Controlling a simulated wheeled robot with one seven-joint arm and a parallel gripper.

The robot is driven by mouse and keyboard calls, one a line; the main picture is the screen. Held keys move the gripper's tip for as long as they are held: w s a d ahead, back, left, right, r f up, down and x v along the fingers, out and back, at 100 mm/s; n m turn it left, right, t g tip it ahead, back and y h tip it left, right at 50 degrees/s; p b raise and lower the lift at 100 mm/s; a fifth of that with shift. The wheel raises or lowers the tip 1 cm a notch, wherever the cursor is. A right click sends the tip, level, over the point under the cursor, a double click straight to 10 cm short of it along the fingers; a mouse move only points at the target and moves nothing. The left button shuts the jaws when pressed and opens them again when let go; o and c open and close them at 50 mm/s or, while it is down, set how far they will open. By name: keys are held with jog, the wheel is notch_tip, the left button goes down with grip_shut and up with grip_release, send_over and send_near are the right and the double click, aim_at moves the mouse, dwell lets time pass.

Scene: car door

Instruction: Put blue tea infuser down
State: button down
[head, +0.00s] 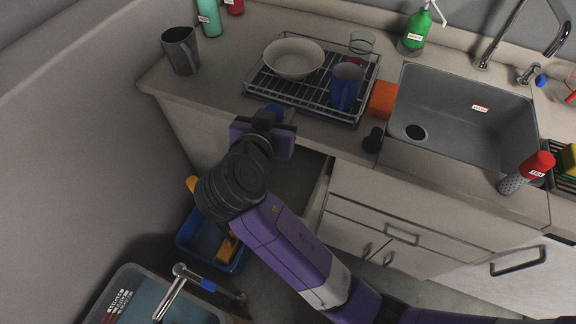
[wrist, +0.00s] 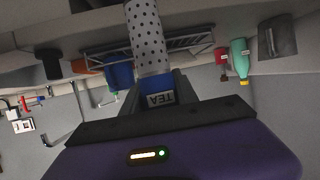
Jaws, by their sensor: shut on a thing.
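The blue tea infuser is a perforated light-grey cylinder (wrist: 148,40) with a blue end marked TEA. My gripper (wrist: 156,88) is shut on its blue end in the wrist view. My gripper is in front of the dish rack's (head: 310,102) left part, over the counter's front edge. I cannot tell its height above the counter.
The rack holds a white bowl (head: 293,58), a blue mug (head: 346,87) and a glass (head: 361,43). An orange block (head: 382,99) and a black object (head: 373,139) lie beside it.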

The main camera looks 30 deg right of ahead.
notch_tip(320, 180, down, 20)
jog(key=shift+r+p, duration=0.2)
jog(key=shift+p, duration=0.15)
jog(key=shift+f, duration=0.1)
jog(key=c, duration=0.9)
grip_release()
jog(key=shift+c, duration=0.2)
jog(key=shift+r, duration=0.2)
jog(key=b+v, duration=0.1)
jog(key=v, duration=1.1)
